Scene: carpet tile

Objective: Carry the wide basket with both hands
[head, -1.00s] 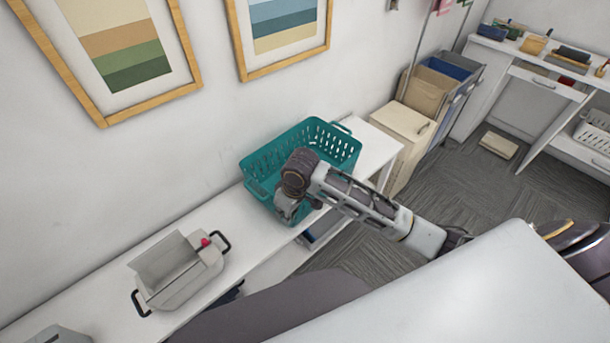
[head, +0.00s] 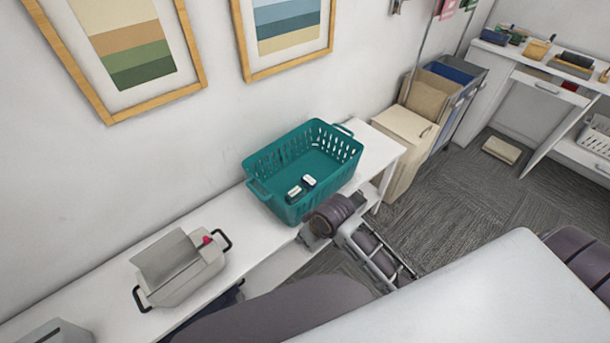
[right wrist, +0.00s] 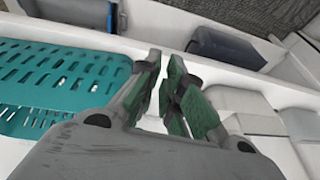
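The wide teal basket (head: 322,180) stands upright on the white shelf top against the wall. It has slotted walls and a handle at each short end. Two small dark-and-white items (head: 301,187) lie inside it. My right gripper (head: 309,241) is in front of the basket's near side, low by the shelf's front edge. In the right wrist view my right gripper (right wrist: 166,62) shows a small gap between its green-padded fingers, with nothing held. The basket's slotted wall (right wrist: 75,82) is left of the fingers there, apart from them. My left gripper is out of view.
A grey box (head: 182,268) with black handles stands on the shelf (head: 232,222) left of the basket. A cream bin (head: 401,140) stands beyond the shelf's right end. A white surface (head: 470,290) fills the lower right. Carpet lies between.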

